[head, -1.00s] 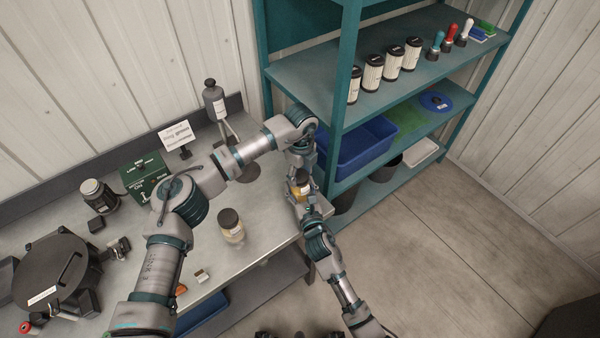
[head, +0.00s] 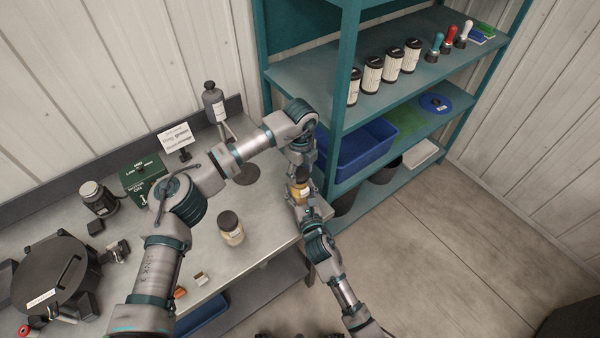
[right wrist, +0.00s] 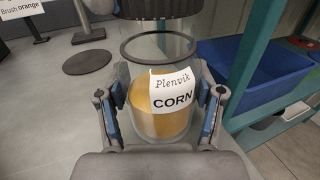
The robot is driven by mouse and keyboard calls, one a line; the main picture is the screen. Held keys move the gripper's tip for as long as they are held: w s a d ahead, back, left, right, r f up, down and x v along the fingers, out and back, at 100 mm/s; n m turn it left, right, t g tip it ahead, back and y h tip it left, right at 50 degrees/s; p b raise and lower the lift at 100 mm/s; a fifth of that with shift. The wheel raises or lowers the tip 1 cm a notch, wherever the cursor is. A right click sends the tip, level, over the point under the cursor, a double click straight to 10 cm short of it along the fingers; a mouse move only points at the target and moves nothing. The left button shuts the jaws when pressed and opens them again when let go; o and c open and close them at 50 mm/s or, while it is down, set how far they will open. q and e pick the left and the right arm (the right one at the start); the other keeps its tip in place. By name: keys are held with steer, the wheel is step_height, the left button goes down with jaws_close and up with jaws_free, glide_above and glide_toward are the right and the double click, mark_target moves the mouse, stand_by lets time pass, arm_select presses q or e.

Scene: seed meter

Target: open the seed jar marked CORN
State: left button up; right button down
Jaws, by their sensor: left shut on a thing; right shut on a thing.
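The CORN jar (right wrist: 162,100) is clear, with yellow contents and a white label, and looks upright in the right wrist view. My right gripper (right wrist: 160,118) is shut on its body, one finger on each side. A dark ring (right wrist: 165,60) circles the top of the glass. The dark lid (right wrist: 157,8) shows above the ring with a see-through gap between, cut off by the picture's top edge. In the head view the jar (head: 300,192) is at the bench's right end. My left gripper (head: 302,170) is over it, shut on the lid; its fingertips are hardly visible.
Another dark-lidded jar (head: 231,230) stands on the bench (head: 255,215) to the left. A teal shelf (head: 345,110) with a blue bin (head: 365,150) is close on the right. A sign (head: 176,138), green box (head: 145,175) and black round machine (head: 50,275) are further left.

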mark_target(300, 174)
arm_select(q)
steer(key=shift+r, duration=0.2)
steer(key=shift+r, duration=1.95)
arm_select(e)
steer(key=shift+c, duration=0.4)
jaws_free()
steer(key=v, duration=1.2)
